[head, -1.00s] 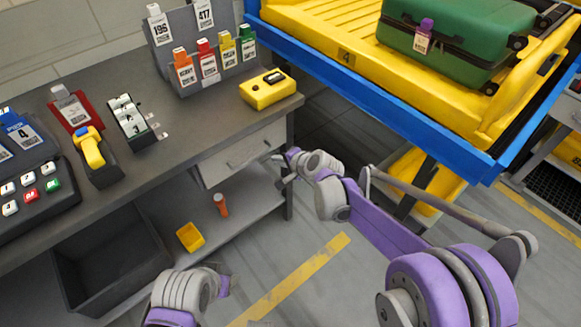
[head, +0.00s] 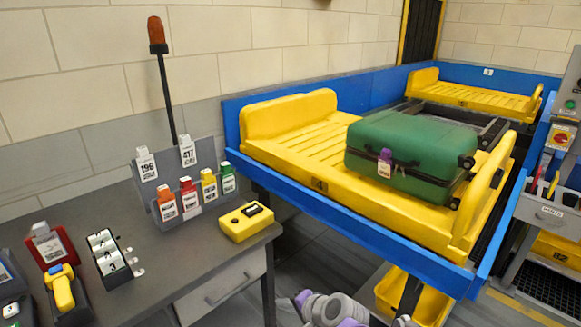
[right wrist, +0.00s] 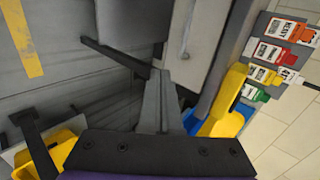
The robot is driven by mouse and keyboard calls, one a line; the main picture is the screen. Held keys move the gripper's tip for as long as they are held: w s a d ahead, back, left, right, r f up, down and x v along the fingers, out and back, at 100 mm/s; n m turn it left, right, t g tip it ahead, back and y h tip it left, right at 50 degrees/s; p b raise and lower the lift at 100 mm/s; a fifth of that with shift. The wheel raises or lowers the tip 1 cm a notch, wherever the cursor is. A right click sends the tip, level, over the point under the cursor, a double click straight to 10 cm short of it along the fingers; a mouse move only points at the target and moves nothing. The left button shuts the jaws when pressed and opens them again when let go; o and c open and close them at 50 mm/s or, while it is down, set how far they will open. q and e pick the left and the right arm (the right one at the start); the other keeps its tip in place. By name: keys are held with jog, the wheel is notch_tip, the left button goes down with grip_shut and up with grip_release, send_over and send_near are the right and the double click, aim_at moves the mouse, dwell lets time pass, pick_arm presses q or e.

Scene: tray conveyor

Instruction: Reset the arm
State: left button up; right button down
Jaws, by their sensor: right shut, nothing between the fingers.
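My right arm shows at the bottom edge of the head view as grey and purple links, with its end (head: 301,298) just beside the grey desk's corner. In the right wrist view my right gripper (right wrist: 159,78) points forward with its two grey fingers together and nothing between them. It is close to the desk's drawer front (right wrist: 182,35); I cannot tell whether it touches. My left arm and gripper are not in view.
The grey desk (head: 165,270) holds a tag rack (head: 205,208), a yellow device (head: 246,222) and several tools. A blue-framed conveyor (head: 400,255) carries a yellow tray (head: 285,160) with a green suitcase (head: 410,145). A yellow bin (head: 432,300) stands below the conveyor.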

jog(key=s+d+f+n+g+h, duration=0.1)
jog(key=s+d+n+h, duration=0.15)
jog(key=s+d, duration=0.6)
jog(key=s+d+f+n+g+h, duration=0.1)
jog(key=s+d+f+n+h, duration=0.3)
jog(key=s, duration=0.7)
jog(key=s+d+r+n+g+h, duration=0.1)
jog(key=s+d+n, duration=0.1)
jog(key=s+d, duration=0.7)
pick_arm(q)
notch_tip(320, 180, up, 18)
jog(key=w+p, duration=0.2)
jog(key=p, duration=1.4)
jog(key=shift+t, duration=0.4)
pick_arm(e)
notch_tip(320, 180, up, 18)
jog(key=w+a+t, duration=0.1)
jog(key=w, duration=0.1)
jog(key=shift+a+r, duration=0.2)
jog(key=shift+a, duration=0.1)
